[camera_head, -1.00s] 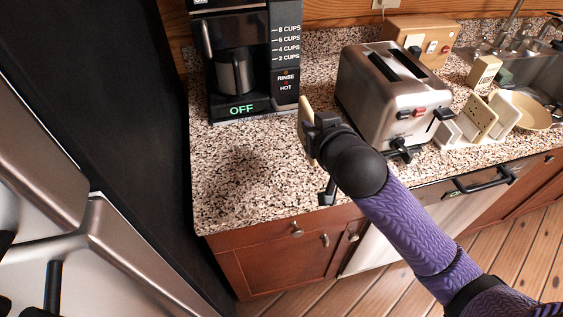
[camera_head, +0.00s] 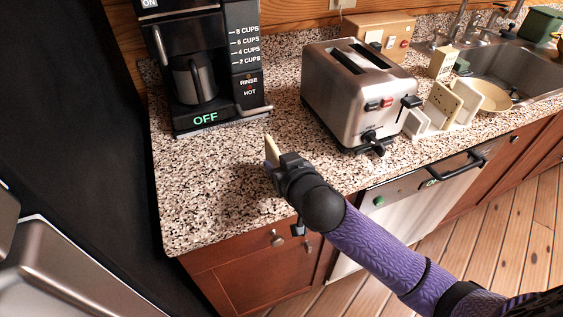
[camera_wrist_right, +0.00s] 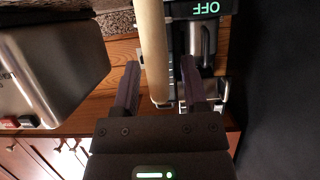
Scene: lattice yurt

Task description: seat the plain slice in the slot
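The pale tan plain slice (camera_head: 272,151) is held upright, nearly edge-on, at the tip of my right gripper (camera_head: 281,160), above the counter and left of the toaster. In the right wrist view, the slice (camera_wrist_right: 153,45) stands between the two fingers of the right gripper (camera_wrist_right: 160,65); its exact finger contact is hard to see. The steel toaster (camera_head: 335,105) has two dark slots on top, a left slot (camera_head: 346,62) and a right slot (camera_head: 372,56); both look empty. My left gripper is out of view.
A coffee maker (camera_head: 243,65) reading OFF stands behind the gripper. A cream rack (camera_head: 417,126) right of the toaster holds a slice with dark dots (camera_head: 443,103). A wooden box (camera_head: 376,33) is behind. The speckled counter (camera_head: 205,200) is clear at front left.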

